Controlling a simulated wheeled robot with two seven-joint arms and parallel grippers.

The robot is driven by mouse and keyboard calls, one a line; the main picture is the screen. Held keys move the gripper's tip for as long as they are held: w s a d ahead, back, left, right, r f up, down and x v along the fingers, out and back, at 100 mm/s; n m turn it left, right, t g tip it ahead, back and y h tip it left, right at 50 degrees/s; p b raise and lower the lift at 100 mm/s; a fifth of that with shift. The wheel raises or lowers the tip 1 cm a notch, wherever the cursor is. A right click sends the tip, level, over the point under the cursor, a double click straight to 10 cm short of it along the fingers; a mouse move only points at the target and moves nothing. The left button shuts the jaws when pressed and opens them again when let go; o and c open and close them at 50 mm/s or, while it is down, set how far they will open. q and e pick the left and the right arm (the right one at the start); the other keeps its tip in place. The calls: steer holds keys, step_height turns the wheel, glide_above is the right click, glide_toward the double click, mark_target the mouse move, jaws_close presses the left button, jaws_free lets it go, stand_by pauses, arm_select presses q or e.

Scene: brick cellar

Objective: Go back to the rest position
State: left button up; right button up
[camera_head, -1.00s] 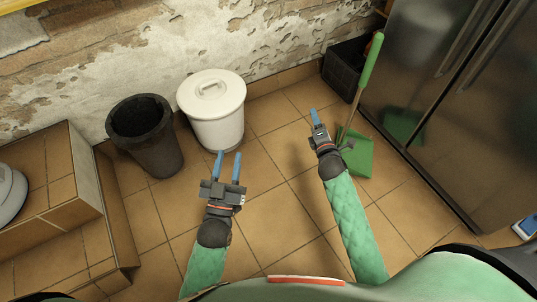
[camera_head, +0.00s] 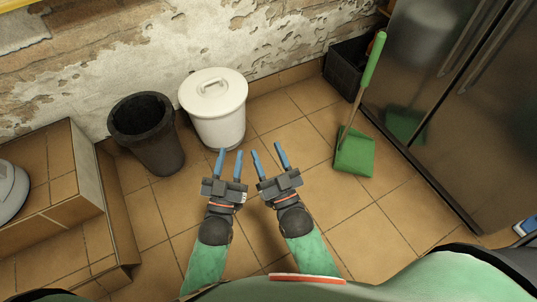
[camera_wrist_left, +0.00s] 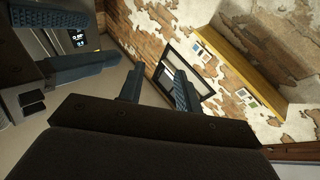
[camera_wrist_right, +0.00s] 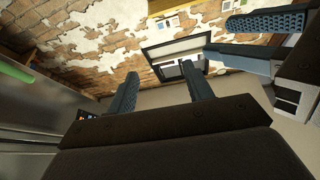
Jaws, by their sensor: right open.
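In the head view my left gripper (camera_head: 229,164) is open and empty, its blue fingers apart and pointing up the picture. My right gripper (camera_head: 268,160) is beside it on the right, also open and empty. The two grippers are close together, with a narrow gap between them, above the tiled floor. In the left wrist view the left fingers (camera_wrist_left: 156,88) stand apart, with part of the right gripper at the left edge. In the right wrist view the right fingers (camera_wrist_right: 160,88) stand apart, with part of the left gripper at the right.
A white lidded bin (camera_head: 217,115) and a dark open bin (camera_head: 147,145) stand by the wall. A green dustpan (camera_head: 354,155) with a long handle stands by the steel fridge (camera_head: 455,90). A black crate (camera_head: 345,68) is behind it. A tiled step (camera_head: 60,205) is at left.

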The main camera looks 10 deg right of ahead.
arm_select(q)
steer(key=shift+r, duration=0.1)
steer(key=s+a+r+g+y+p, duration=0.2)
steer(key=s+a+g+p, duration=0.2)
steer(key=s+g+p, duration=0.5)
steer(key=s+a+r+g+y+p, duration=0.2)
steer(key=s+a+g+p, duration=0.3)
steer(key=s+g+p, duration=0.4)
steer(key=r+g+p, duration=0.1)
steer(key=p, duration=0.4)
steer(key=shift+r+y, duration=0.35)
steer(key=shift+y, duration=0.05)
arm_select(e)
steer(key=s+d+r+g+h, duration=0.2)
steer(key=s+d+r+g, duration=0.1)
steer(key=s+g, duration=0.6)
steer(key=s+d+r+g+h, duration=0.2)
steer(key=s+d+g, duration=0.4)
steer(key=s+g, duration=0.3)
steer(key=shift+r+g+h, duration=0.4)
steer(key=shift+g, duration=0.3)
